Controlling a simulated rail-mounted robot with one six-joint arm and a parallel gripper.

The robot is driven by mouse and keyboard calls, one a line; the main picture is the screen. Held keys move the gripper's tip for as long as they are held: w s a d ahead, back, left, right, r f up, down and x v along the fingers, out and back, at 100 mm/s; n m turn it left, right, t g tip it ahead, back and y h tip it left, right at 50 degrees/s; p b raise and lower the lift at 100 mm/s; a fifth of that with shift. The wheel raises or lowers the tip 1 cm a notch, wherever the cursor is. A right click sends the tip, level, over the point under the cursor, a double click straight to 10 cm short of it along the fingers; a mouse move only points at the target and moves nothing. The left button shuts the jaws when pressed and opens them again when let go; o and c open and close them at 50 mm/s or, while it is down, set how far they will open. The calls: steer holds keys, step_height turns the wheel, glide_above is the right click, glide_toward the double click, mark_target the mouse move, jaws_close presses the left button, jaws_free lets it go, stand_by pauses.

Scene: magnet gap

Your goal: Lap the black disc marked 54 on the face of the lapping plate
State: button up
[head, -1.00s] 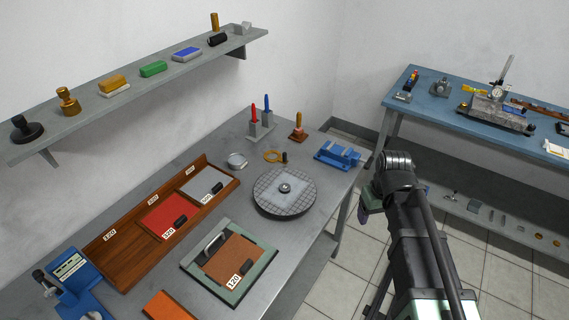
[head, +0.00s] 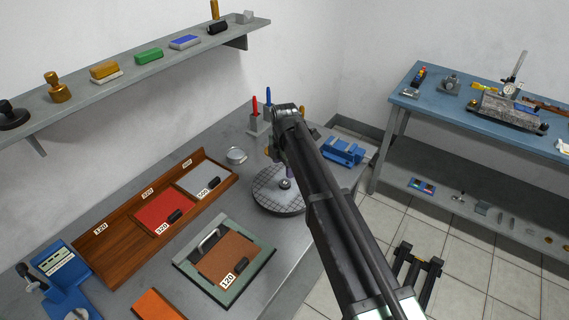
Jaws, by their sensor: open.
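The round grey lapping plate (head: 265,200) with a scored face lies on the bench, with a small metal knob (head: 285,184) at its middle. My arm crosses in front of its right side. My gripper (head: 288,171) is mostly hidden behind my own wrist; a small purplish part shows just above the knob in the picture. It is open, and I cannot see anything between its jaws. Whether it touches the plate cannot be told. No disc with a readable 54 shows; the bench spot behind the plate is covered by my arm.
A wooden tray (head: 120,247) with red and grey sheets stands left of the plate. A green-framed board (head: 252,284) lies in front. A blue vise (head: 343,151) is at right, red and blue-tipped holders (head: 258,120) behind. A shelf (head: 130,72) runs along the wall.

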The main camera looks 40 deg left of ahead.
mark_target(285, 183)
step_height(285, 183, down, 8)
steer(key=b, duration=0.6)
steer(key=shift+r, duration=0.25)
steer(key=c, duration=1)
